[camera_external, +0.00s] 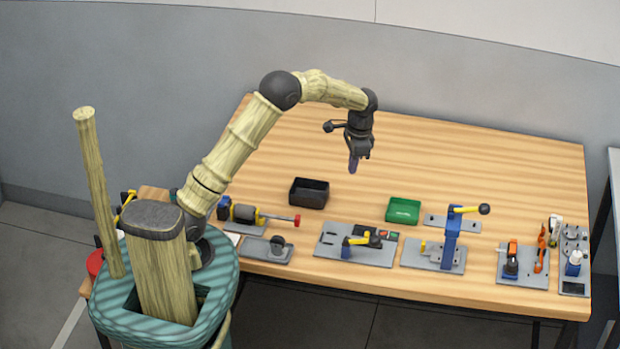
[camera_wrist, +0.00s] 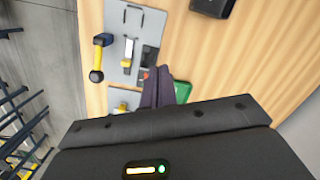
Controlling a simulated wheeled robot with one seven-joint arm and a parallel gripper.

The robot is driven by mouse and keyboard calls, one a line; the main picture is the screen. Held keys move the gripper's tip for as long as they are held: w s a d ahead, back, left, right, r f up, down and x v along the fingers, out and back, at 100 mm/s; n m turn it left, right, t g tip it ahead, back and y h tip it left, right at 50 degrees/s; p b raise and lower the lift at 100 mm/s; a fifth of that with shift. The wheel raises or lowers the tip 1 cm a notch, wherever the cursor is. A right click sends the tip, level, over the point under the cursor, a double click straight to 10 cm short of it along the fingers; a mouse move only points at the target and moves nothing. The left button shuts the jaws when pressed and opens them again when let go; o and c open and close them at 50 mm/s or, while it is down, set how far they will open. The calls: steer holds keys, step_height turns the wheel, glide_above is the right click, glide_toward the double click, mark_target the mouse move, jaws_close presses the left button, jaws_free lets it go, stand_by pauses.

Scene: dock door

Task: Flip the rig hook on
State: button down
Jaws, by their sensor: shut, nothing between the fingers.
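No label marks the rig hook, so I cannot tell for sure which fixture it is. One lever has a yellow arm and black knob (camera_external: 468,209) on a tall blue post, pointing right. An upright orange part (camera_external: 541,250) stands on a plate at the right. My gripper (camera_external: 352,168) is shut and empty, pointing down above the table, apart from every fixture. Its fingers (camera_wrist: 161,76) show in the wrist view.
A black bin (camera_external: 309,193) and green tray (camera_external: 403,210) stand behind the fixtures. A blue-and-yellow cylinder device with a red-ended rod (camera_external: 250,214) is at the left. The back of the table is clear.

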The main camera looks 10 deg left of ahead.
steer(key=s+d+f+m+b, duration=0.1)
steer(key=s+d+f+m, duration=0.1)
steer(key=d, duration=0.5)
steer(key=s+d+f+m+y+b, duration=0.1)
steer(key=s+d+f+m, duration=0.2)
steer(key=d, duration=0.5)
steer(key=s+f, duration=0.1)
steer(key=s, duration=0.1)
steer(key=shift+s+d+f+y, duration=0.25)
steer(key=shift+s+y, duration=0.05)
steer(key=p+x, duration=0.2)
steer(key=x, duration=0.7)
steer(key=shift+w+a+f, duration=0.15)
steer(key=shift+f, duration=0.1)
steer(key=shift+a+f+p, duration=0.15)
steer(key=shift+a+p, duration=0.15)
steer(key=shift+p, duration=0.05)
steer(key=a+p, duration=0.1)
steer(key=a, duration=0.1)
steer(key=shift+a, duration=0.4)
steer(key=shift+a+f, duration=0.1)
steer(key=shift+a, duration=0.2)
